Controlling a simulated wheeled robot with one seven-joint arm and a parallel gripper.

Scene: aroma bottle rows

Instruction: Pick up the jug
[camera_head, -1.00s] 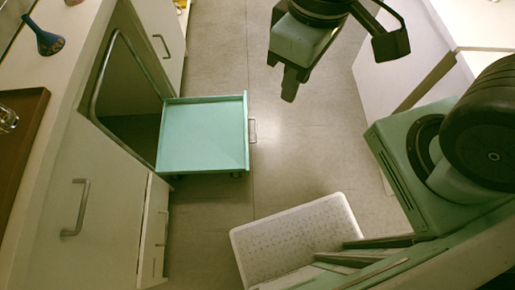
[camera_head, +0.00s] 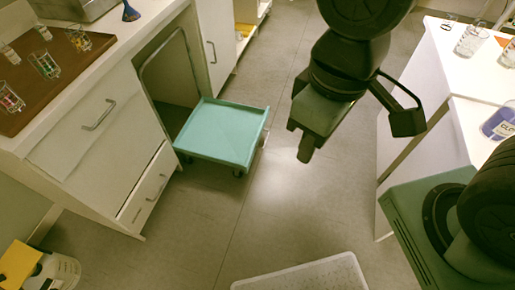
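I cannot tell for certain which vessel is the jug. A clear container with blue-violet liquid and a printed label (camera_head: 499,122) stands on the lower white surface at the right edge, partly cut off. A clear glass beaker (camera_head: 472,40) stands on the higher white table behind it. A whitish rounded container (camera_head: 62,270) is at the bottom left, partly hidden by a yellow piece and the frame edge. My gripper (camera_head: 304,150) hangs over the open floor, pointing down and apart from all of these. It appears empty, but its finger gap is hidden.
A brown tray (camera_head: 75,75) with small bottle racks lies on the left counter. A white perforated panel (camera_head: 305,275) is at the bottom. The grey floor (camera_head: 225,215) between is clear.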

